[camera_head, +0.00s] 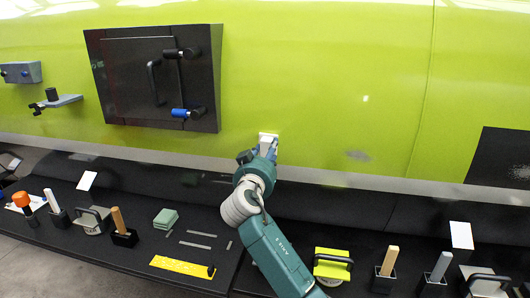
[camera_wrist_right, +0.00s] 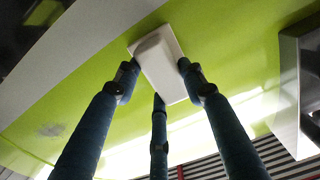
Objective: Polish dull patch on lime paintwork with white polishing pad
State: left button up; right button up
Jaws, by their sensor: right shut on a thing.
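The lime paintwork (camera_head: 330,70) fills the upper head view as a long glossy wall. A small dull grey patch (camera_head: 358,155) lies low on it, right of my right gripper; a grey smudge also shows at the lower left of the wrist view (camera_wrist_right: 50,130). My right gripper (camera_head: 264,152) is shut on the white polishing pad (camera_wrist_right: 158,62), with fingers around its raised back. The pad also shows at the fingertips in the head view (camera_head: 268,137). It is at or very near the paint; I cannot tell whether it touches. My left gripper is out of view.
A black hatch panel (camera_head: 130,102) with handles projects left of the gripper. A dark panel (camera_head: 503,160) is at the right. Below, a black shelf (camera_head: 140,262) holds several tools, a yellow strip (camera_head: 182,266), green pads (camera_head: 165,218) and a lime-topped handled block (camera_head: 331,262). Paint between gripper and patch is clear.

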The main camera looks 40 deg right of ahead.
jog(key=shift+w+a, duration=0.2)
jog(key=shift+r, duration=0.1)
jog(key=shift+w+a+b, duration=0.35)
jog(key=shift+b, duration=0.3)
jog(key=shift+w, duration=0.2)
jog(key=shift+w+a, duration=0.15)
jog(key=shift+a, duration=0.05)
jog(key=shift+w+a, duration=0.1)
jog(key=shift+w, duration=0.05)
